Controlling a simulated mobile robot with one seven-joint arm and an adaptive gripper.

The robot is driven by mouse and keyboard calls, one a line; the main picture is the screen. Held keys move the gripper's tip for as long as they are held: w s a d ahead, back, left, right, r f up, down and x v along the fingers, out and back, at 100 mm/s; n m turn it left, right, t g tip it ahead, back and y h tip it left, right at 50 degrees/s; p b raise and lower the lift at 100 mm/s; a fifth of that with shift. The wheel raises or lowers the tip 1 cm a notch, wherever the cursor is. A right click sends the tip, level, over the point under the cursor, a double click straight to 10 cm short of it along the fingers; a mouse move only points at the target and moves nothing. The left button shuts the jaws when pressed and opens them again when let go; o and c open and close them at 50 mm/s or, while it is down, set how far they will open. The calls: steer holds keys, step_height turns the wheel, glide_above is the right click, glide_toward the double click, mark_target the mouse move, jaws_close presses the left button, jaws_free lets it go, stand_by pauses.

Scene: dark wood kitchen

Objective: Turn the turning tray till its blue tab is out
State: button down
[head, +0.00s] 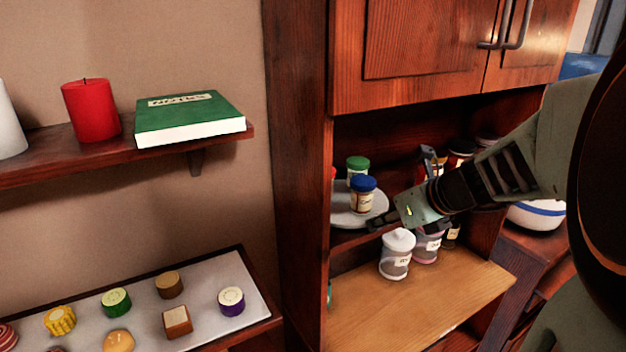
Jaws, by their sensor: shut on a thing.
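The turning tray (346,217) is a pale grey disc on the cabinet shelf, partly hidden by the cabinet's left side wall. A jar with a blue lid (363,196) and a jar with a green lid (357,167) stand upright on it. A bit of red shows at its left edge. My gripper (374,225) is at the tray's front right rim, with its fingertips shut at the edge. The exact grip is too small to make out. I see no blue tab on the visible part of the rim.
White-lidded jars (397,255) stand on the wooden counter (430,300) below the shelf. More jars stand behind my gripper. A wall shelf with a red candle (91,110) and a green book (190,117) is at left. A board of small toy-like foods (140,310) lies below it.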

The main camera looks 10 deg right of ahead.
stand_by(0.4)
steer(key=c, duration=1.8)
jaws_free()
steer(key=shift+c, duration=0.2)
